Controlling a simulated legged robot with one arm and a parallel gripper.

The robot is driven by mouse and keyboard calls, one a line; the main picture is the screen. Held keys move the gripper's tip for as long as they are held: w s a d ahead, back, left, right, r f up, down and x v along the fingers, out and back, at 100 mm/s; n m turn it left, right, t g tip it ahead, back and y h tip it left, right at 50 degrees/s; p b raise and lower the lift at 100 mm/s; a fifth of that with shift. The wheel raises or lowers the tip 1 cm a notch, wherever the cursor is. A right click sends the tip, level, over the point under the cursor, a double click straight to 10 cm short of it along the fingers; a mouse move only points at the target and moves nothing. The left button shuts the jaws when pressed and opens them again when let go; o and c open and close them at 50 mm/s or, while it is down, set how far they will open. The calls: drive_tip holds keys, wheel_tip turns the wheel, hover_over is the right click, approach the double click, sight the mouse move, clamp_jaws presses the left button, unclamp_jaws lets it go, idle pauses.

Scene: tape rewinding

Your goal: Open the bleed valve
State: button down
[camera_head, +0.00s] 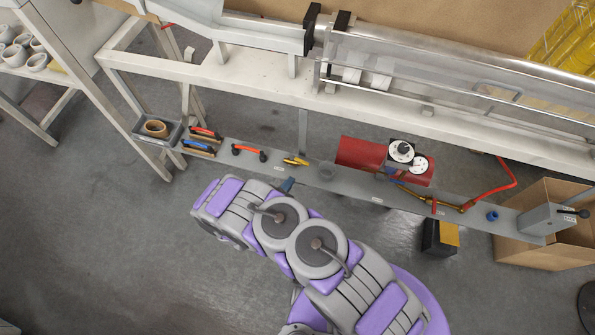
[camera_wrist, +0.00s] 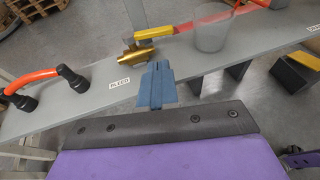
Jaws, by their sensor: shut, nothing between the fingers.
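The bleed valve (camera_head: 296,161) is a small brass valve with a yellow handle, on the grey shelf rail (camera_head: 330,179). In the wrist view its brass body (camera_wrist: 137,53) sits just behind the BLEED label (camera_wrist: 121,83), and its yellow handle (camera_wrist: 155,32) extends rightward, roughly along the rail. My gripper (camera_wrist: 159,70) has blue fingers closed together and empty. They point toward the rail, in front of and slightly right of the brass body, with a visible gap to the handle. In the head view my gripper (camera_head: 287,184) is at the rail's front edge, below the valve.
An orange-red handle with black ends (camera_wrist: 46,83) stands left of the valve. A translucent cup-like piece (camera_wrist: 213,31) stands to its right. A red cylinder (camera_head: 358,153) with white gauges (camera_head: 402,151) is further right. A cardboard box (camera_head: 550,205) stands at the rail's right end.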

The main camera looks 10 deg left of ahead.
sight(299, 160)
drive_tip(key=x, duration=0.1)
drive_tip(key=b+x, duration=0.1)
drive_tip(key=x, duration=0.3)
drive_tip(key=shift+w+d+r+b, duration=0.1)
drive_tip(key=shift+w+r+b, duration=0.2)
drive_tip(key=shift+w, duration=0.05)
drive_tip(key=shift+w+d+r, duration=0.1)
drive_tip(key=shift+w+d, duration=0.1)
drive_tip(key=shift+w, duration=0.5)
drive_tip(key=shift+d, duration=0.1)
